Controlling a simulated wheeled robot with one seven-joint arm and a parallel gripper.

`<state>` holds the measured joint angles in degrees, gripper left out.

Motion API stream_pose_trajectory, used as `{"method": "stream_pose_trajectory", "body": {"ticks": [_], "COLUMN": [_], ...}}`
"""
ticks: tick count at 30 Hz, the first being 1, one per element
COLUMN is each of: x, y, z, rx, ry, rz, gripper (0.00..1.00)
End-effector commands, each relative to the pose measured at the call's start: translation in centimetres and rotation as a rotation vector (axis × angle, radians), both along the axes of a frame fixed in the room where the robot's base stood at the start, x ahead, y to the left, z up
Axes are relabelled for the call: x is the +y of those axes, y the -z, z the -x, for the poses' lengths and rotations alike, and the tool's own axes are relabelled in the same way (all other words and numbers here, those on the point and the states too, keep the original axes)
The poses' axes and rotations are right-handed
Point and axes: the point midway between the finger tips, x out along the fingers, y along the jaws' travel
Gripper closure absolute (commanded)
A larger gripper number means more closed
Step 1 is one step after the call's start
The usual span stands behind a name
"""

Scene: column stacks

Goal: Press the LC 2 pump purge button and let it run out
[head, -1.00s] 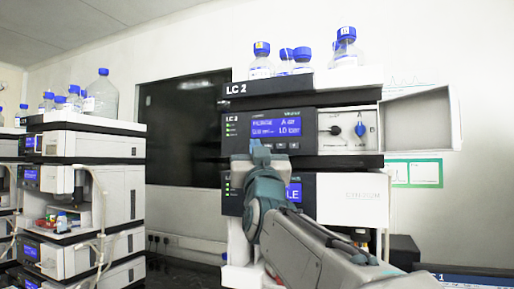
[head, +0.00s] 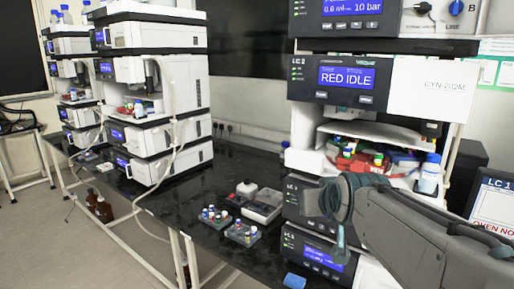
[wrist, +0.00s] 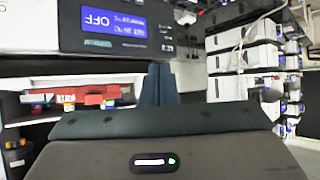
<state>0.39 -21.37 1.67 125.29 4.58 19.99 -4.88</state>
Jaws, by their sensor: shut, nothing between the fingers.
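The LC 2 pump module (head: 345,24) is at the top right of the head view, cut by the frame's upper edge. Its blue display (head: 350,6) reads about 0.6 ml and 10 bar. A row of small buttons lies under that display; I cannot read their labels. My gripper (head: 341,244) is well below the pump, in front of the lower modules at right, fingers pointing down. In the wrist view, my gripper (wrist: 160,84) has its two dark fingers together, with nothing between them. That view shows a module with an upside-down OFF display (wrist: 113,21).
Vial racks (head: 242,234) and a tray stand on the black bench (head: 190,205). Another instrument stack (head: 160,90) is at left.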

Motion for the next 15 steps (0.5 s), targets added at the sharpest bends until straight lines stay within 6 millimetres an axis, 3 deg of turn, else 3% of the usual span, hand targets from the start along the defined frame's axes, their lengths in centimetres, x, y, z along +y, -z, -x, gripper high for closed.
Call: {"method": "stream_pose_trajectory", "body": {"ticks": [1,3,6,10,15], "x": [-0.2,-0.5,-0.9,-1.3,-1.6], "y": [3.1,6.9,11.2,14.5,16.1], "z": [2.4,5.9,10.6,15.4,18.0], "rx": [0.114,0.268,0.458,0.634,0.729], "ry": [0.003,0.014,0.032,0.051,0.064], "rz": [-0.001,-0.002,-0.001,0.002,0.007], "gripper": [1.0,1.0,1.0,1.0,1.0]}}
